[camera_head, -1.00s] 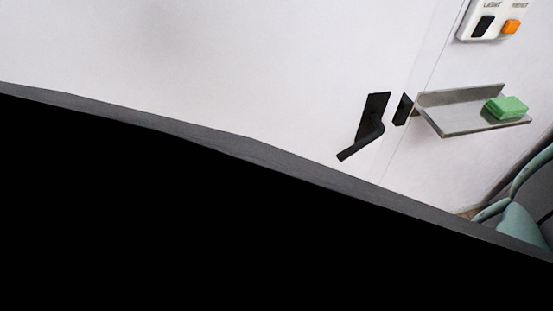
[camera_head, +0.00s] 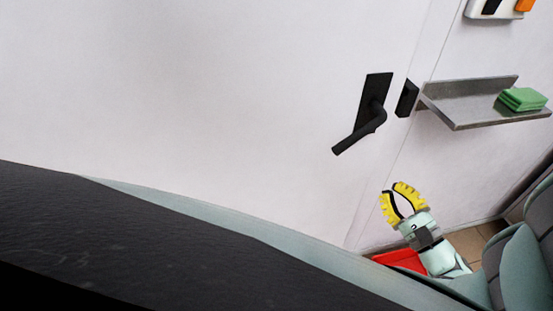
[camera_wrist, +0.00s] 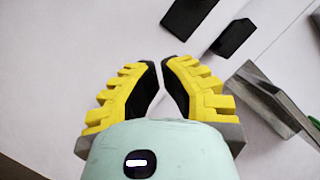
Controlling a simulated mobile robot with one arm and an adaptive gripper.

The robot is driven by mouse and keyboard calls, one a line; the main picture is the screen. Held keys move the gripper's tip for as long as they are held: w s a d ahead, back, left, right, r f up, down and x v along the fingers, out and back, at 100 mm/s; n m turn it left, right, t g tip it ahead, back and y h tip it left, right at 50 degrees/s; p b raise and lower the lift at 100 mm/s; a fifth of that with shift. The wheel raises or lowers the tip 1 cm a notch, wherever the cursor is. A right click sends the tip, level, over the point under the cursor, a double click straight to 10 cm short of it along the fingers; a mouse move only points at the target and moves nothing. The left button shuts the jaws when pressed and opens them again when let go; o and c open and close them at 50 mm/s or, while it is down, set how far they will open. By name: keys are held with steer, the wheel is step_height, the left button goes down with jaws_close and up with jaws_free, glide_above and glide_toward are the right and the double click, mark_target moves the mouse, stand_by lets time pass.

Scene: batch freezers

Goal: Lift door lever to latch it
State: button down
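The black door lever (camera_head: 358,134) slants down to the left in the head view from its black plate (camera_head: 373,92) on the white door (camera_head: 220,100). A small black keeper (camera_head: 407,98) sits across the door seam. My gripper (camera_head: 392,190), with yellow ribbed fingers, is below and right of the lever, apart from it. It is empty, and its fingertips show a narrow gap in the wrist view (camera_wrist: 159,62). The wrist view also shows a black part, likely the lever plate (camera_wrist: 189,16), and the keeper (camera_wrist: 233,37) beyond the fingertips. The handle itself is not clear there.
A red object (camera_head: 402,260) lies low behind my arm. The door face left of the lever is clear.

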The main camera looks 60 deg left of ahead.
steer(key=s+a+r+p, duration=0.1)
steer(key=a+r+p, duration=0.3)
steer(key=a, duration=0.6)
steer(key=shift+s+a+r+p, duration=0.25)
steer(key=shift+s+r+p, duration=0.05)
steer(key=shift+r, duration=0.25)
steer(key=shift+s+r+m, duration=0.15)
steer(key=shift+m, duration=0.25)
